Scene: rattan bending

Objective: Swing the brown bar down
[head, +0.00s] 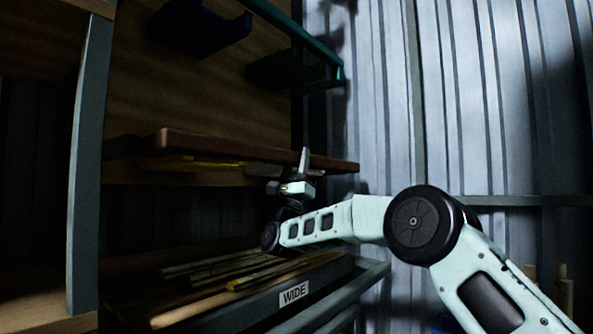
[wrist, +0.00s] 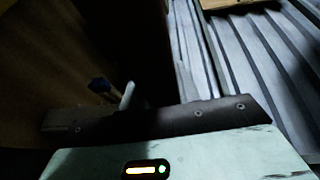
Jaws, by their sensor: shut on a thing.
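The brown bar (head: 225,149) runs almost level across the front of the wooden back panel in the head view, its right end reaching past the panel. My gripper (head: 303,166) is shut on the bar towards its right end, with one pale finger standing up past its top edge. In the wrist view the bar (wrist: 205,116) lies dark across the picture, with screw heads along it. One finger (wrist: 127,96) shows behind it; the other finger is hidden. Thin yellowish strips (head: 205,163) show just under the bar in the head view.
Below the bar, a tray marked WIDE (head: 293,293) holds several canes (head: 215,272). A grey post (head: 88,170) stands at left. A dark bracket (head: 200,28) and a green rail (head: 300,43) are above. Corrugated metal wall (head: 480,100) is at right.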

